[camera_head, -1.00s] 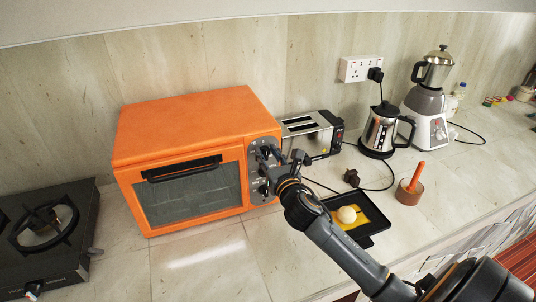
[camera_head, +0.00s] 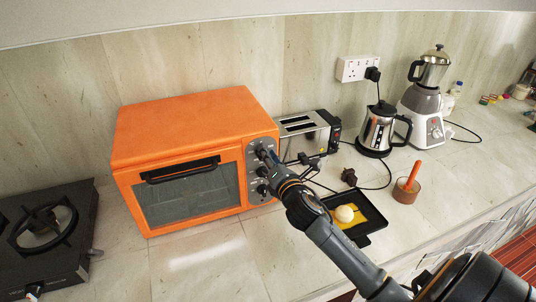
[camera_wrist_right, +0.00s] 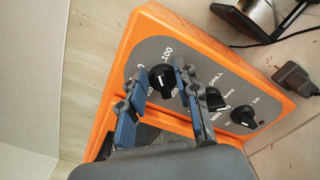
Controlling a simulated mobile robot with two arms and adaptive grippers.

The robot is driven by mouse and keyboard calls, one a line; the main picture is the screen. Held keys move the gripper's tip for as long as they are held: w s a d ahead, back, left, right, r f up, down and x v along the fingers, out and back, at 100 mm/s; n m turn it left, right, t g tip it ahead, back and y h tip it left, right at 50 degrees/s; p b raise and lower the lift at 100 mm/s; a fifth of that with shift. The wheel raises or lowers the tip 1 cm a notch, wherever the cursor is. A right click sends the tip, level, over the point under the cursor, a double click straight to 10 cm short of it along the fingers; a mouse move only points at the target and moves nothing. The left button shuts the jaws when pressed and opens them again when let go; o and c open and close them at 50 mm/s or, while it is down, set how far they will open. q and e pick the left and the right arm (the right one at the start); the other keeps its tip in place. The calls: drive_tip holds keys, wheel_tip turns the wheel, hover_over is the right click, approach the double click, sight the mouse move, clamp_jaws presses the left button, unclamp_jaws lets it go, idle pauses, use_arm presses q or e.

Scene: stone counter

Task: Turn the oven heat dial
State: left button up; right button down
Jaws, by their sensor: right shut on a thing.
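The orange oven (camera_head: 190,115) stands on the counter, with a grey dial panel at its right front. The heat dial (camera_wrist_right: 162,78), black with a white mark and numbers around it, is the top dial. It sits between the two blue-padded fingers of my right gripper (camera_wrist_right: 160,98), which is shut on it. In the head view, my right gripper (camera_head: 268,158) is at the upper part of the panel and partly hides it. My left gripper is not in view.
A toaster (camera_head: 308,132) stands close to the oven's right. A black tray (camera_head: 366,222) with a pale ball (camera_head: 345,213) lies beside my right arm. A kettle (camera_head: 378,130), a blender (camera_head: 425,105) and a brown cup (camera_head: 405,190) stand further right. A stove (camera_head: 45,235) is at left.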

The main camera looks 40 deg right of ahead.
wheel_tip(320, 180, down, 2)
drive_tip(key=m+p, duration=0.1)
drive_tip(key=m, duration=1.7)
drive_tip(key=shift+m, duration=0.3)
drive_tip(key=shift+f, duration=0.1)
drive_tip(key=c, duration=1)
unclamp_jaws()
drive_tip(key=v, duration=1.2)
drive_tip(key=shift+f, duration=0.1)
